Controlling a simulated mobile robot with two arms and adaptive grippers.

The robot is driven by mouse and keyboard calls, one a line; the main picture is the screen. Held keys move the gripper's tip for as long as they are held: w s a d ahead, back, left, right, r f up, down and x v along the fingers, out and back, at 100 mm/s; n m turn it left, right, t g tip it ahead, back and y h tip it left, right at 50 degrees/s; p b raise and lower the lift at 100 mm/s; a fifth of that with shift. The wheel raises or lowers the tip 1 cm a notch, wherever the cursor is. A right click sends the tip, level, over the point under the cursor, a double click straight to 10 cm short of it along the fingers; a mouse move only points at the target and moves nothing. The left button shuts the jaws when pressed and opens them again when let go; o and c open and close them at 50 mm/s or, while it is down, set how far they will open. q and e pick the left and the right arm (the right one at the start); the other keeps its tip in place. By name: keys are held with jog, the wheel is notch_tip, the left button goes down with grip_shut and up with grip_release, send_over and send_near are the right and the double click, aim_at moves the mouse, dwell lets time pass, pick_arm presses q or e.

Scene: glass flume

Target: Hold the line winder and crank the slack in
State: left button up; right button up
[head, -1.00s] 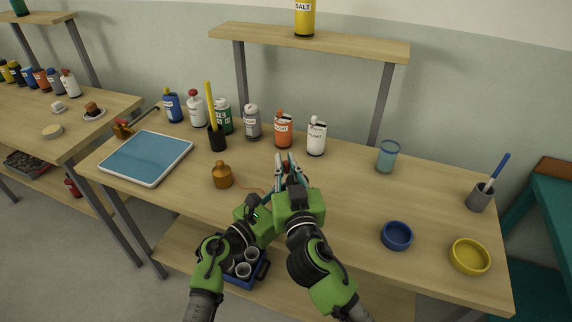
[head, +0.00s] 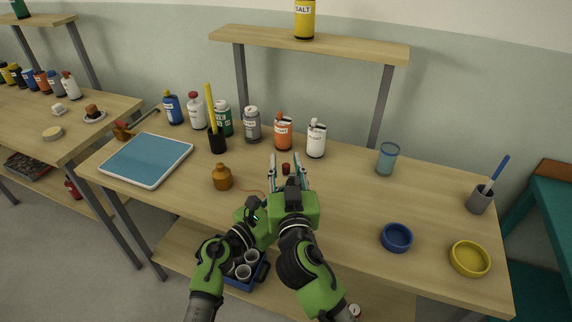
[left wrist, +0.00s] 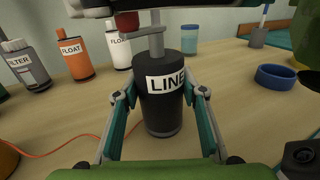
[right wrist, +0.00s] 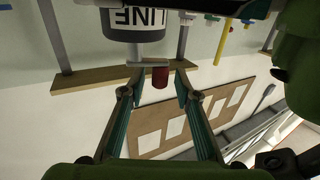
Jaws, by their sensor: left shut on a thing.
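The line winder is a black cylinder with a white LINE label (left wrist: 163,112), upright on the table in the left wrist view. A grey crank on top carries a red knob (left wrist: 126,22). My left gripper (left wrist: 163,93) is shut on the winder's body, a finger on each side; in the head view it is largely hidden behind my right arm. My right gripper (head: 288,168) is open above the winder. In the right wrist view the knob (right wrist: 159,77) stands between its spread fingers, with gaps either side. An orange line (left wrist: 62,150) runs left across the table.
A brown, bottle-like pot (head: 222,178) stands left of the grippers. Several bottles, including an orange one (head: 283,133) and a white one (head: 316,140), line the back. A blue bowl (head: 397,238) and a yellow bowl (head: 469,259) sit right. The table between is clear.

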jog(key=shift+f, duration=0.1)
jog(key=shift+s, duration=0.25)
jog(key=s+d, duration=0.1)
jog(key=s, duration=1)
jog(key=shift+s+d, duration=0.2)
jog(key=shift+d, duration=0.2)
jog(key=shift+w+a, duration=0.1)
jog(key=w+d+n+g+y, duration=0.6)
jog(key=d+n+g+y, duration=0.3)
jog(key=n+y, duration=0.3)
jog(key=shift+m+y, duration=0.6)
jog(key=shift+m, duration=0.1)
jog(key=x, duration=0.8)
jog(key=f+x, duration=0.1)
jog(key=x, duration=0.3)
